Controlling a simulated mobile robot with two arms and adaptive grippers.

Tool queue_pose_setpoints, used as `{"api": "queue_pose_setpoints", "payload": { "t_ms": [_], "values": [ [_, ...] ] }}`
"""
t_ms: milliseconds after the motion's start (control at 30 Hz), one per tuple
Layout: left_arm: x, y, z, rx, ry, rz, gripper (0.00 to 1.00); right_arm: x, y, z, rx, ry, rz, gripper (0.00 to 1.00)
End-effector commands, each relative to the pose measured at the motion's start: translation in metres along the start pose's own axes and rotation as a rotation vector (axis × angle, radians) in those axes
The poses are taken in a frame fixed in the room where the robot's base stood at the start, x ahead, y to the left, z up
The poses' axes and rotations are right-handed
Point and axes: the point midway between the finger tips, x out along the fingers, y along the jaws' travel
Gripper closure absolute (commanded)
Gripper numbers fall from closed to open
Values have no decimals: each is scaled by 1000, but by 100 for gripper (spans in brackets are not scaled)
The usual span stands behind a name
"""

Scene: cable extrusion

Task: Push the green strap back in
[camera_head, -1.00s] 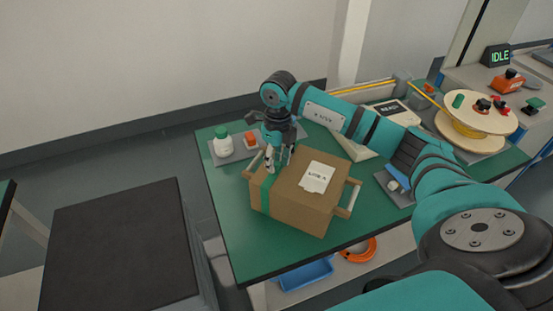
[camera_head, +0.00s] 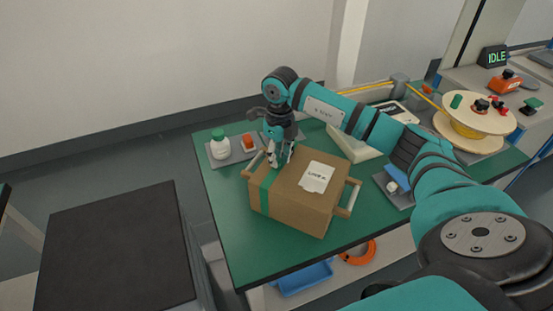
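A brown cardboard box (camera_head: 290,205) with a white label (camera_head: 317,177) stands on the green table. The green strap (camera_head: 264,194) runs over the left part of the box's top and down its front face. My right gripper (camera_head: 280,163) points down at the strap's top rear part, close above or touching the box. Its fingers are small here, and I cannot tell whether they are open or hold the strap. The gripper hides the strap's far end. My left gripper is not in view.
Light handles stick out at the box's sides. A cable spool (camera_head: 477,122) stands at right. The table front (camera_head: 240,260) is clear.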

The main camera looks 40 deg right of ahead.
Motion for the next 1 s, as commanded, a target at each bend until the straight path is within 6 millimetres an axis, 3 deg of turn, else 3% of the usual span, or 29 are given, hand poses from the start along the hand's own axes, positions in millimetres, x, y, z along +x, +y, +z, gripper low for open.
{"api": "queue_pose_setpoints", "payload": {
  "t_ms": [33, 200, 533, 1000],
  "values": [
    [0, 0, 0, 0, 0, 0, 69, 0, 1, 0, -2, 0, 3, 75],
    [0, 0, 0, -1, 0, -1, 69, 0, 2, 0, -2, 0, 3, 56],
    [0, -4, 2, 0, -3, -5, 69, -6, 2, 1, -2, -2, 3, 56],
    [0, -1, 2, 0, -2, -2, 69, -96, 1, 1, -2, -3, 2, 56]
  ]
}}
